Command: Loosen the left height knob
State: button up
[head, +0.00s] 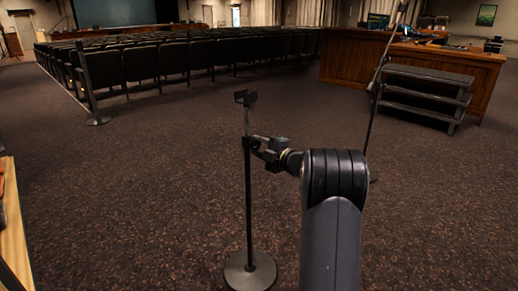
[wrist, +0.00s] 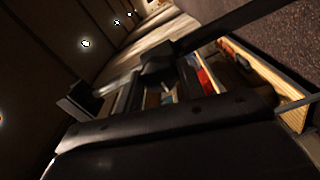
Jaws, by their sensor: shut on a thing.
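A thin black stand (head: 249,200) with a round base and a small bracket on top stands upright on the carpet in the middle of the head view. My gripper (head: 254,143) reaches it from the right, at the upper part of the pole. It is shut on the height knob there; the knob is too small and covered to make out in the head view. In the wrist view a dark knob-like part (wrist: 157,68) shows beyond my gripper, where the slanting dark pole (wrist: 240,24) ends. Whether the knob has turned cannot be told.
A second stand (head: 374,110) is at the right, before dark steps (head: 425,88) and a wooden desk (head: 345,60). Rows of seats (head: 140,62) fill the back. A wooden table edge (head: 13,225) is at far left. Carpet around the stand is clear.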

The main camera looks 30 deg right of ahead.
dwell(0.3)
jog(key=o, duration=1)
jog(key=p+v, duration=0.2)
jog(key=v, duration=0.8)
jog(key=shift+s+p, duration=0.35)
jog(key=shift+s, duration=0.05)
jog(key=shift+d, duration=0.15)
jog(key=b+x, duration=0.2)
jog(key=x, duration=0.9)
jog(key=shift+b, duration=0.4)
